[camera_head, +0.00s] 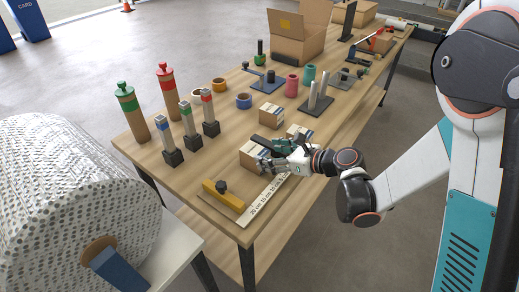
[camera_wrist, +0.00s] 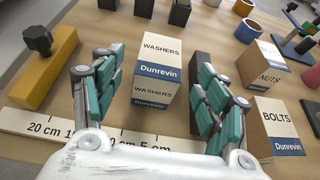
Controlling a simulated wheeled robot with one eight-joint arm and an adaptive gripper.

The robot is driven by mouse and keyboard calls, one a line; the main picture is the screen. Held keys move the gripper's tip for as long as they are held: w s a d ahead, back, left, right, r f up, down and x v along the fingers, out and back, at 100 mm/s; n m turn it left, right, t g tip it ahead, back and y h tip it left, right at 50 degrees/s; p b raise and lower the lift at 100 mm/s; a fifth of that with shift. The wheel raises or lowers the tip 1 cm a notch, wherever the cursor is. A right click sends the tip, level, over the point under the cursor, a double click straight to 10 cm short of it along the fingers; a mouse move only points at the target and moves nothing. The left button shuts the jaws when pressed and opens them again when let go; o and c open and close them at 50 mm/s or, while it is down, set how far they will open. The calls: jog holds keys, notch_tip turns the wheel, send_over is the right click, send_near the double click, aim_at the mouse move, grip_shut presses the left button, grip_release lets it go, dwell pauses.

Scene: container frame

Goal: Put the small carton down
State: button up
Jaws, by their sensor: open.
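The small carton (camera_wrist: 156,70), white and tan with WASHERS and Dunrevin printed on it, stands on the wooden table between my gripper's fingers. In the head view the carton (camera_head: 250,154) is near the table's front edge, partly hidden by my gripper (camera_head: 273,152). My gripper (camera_wrist: 158,72) is open around it in the wrist view, with a visible gap on each side. A printed measuring strip (camera_wrist: 100,136) lies flat on the table on the near side of the carton.
A NUTS carton (camera_wrist: 262,66) and a BOLTS carton (camera_wrist: 273,129) stand to the right, with a dark block (camera_wrist: 200,85) beside the right finger. A yellow block with a black knob (camera_head: 224,196) is at the left. Stamps (camera_head: 189,128) and tape rolls (camera_head: 244,101) stand farther back.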

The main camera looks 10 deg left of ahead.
jog(key=w+d+r+m+t, duration=0.2)
jog(key=d+r+m+t, duration=0.25)
jog(key=r, duration=0.45)
jog(key=w+d+r+m+t, duration=0.25)
jog(key=d+r+m, duration=0.25)
jog(key=r, duration=0.5)
jog(key=d+r+m+t+h, duration=0.6)
jog(key=d+r+m+h, duration=0.35)
jog(key=d+m, duration=0.6)
jog(key=s+d+f+m+g+h, duration=0.4)
jog(key=s+d+m+h, duration=0.35)
jog(key=m, duration=0.75)
jog(key=s+f+m+g+y, duration=0.2)
jog(key=s+f+m+g, duration=0.1)
jog(key=s, duration=0.6)
jog(key=s+a+f+m+g+y, duration=0.1)
jog(key=s+f+m+g, duration=0.3)
jog(key=s, duration=0.5)
notch_tip(320, 180, down, 3)
jog(key=shift+a+f+m+y+p, duration=0.1)
jog(key=shift+a+m+y+p, duration=0.3)
jog(key=shift+m+y, duration=0.55)
